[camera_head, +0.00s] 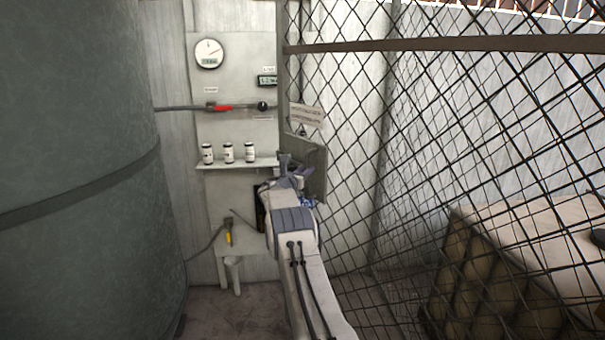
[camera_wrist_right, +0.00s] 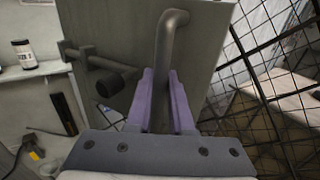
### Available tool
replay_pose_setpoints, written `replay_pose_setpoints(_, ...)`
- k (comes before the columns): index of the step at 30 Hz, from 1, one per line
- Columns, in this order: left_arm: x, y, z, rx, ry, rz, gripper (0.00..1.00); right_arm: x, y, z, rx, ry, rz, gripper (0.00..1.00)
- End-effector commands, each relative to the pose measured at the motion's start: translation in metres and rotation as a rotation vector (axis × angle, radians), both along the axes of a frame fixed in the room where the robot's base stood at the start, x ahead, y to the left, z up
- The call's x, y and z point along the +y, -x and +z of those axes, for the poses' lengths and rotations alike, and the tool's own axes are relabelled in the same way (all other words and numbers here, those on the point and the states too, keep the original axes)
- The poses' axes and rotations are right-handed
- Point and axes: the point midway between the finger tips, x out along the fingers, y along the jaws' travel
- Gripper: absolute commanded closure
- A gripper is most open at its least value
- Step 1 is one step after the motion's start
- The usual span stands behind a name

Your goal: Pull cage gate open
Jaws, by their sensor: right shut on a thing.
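The cage gate (camera_head: 345,130) is dark wire mesh in a metal frame and fills the right half of the head view. Its grey latch plate (camera_head: 316,170) sits on the gate's left edge; it also shows in the right wrist view (camera_wrist_right: 205,60). A bent grey bar handle (camera_wrist_right: 165,50) stands out from the plate. My right gripper (camera_head: 290,172) is at the plate, and in the right wrist view its purple fingers (camera_wrist_right: 161,105) are shut on the handle. A dark bolt knob (camera_wrist_right: 112,84) is left of the fingers. My left gripper is not in view.
A large green-grey tank (camera_head: 80,200) fills the left. Behind the gate edge is a wall panel with a gauge (camera_head: 208,53), a shelf (camera_head: 235,164) with white jars (camera_head: 228,152), and a pipe. A light-topped stack (camera_head: 530,240) lies behind the mesh at right. Floor shows at lower left.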

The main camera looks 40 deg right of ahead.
Motion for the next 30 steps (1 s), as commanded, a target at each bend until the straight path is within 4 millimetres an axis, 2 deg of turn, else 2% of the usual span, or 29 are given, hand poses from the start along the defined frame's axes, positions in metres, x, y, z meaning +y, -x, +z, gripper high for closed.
replay_pose_setpoints(11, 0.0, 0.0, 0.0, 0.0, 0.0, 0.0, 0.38, -0.003, 0.0, 0.0, 0.003, 0.0, 0.009, 1.0)
replay_pose_setpoints(12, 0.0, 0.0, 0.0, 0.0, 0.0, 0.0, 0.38, -0.003, 0.0, 0.0, 0.003, 0.0, 0.009, 0.69)
replay_pose_setpoints(13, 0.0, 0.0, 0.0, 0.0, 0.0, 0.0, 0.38, -0.003, 0.0, 0.0, 0.002, 0.0, 0.009, 0.57)
replay_pose_setpoints(14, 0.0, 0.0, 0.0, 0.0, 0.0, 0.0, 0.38, -0.003, 0.0, 0.0, 0.002, 0.0, 0.008, 0.5)
replay_pose_setpoints(24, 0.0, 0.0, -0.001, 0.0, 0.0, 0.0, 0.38, -0.003, 0.001, 0.0, 0.0, -0.001, 0.004, 0.5)
replay_pose_setpoints(30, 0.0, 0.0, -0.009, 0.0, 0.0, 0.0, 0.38, 0.008, 0.004, -0.001, 0.001, -0.002, 0.005, 0.5)
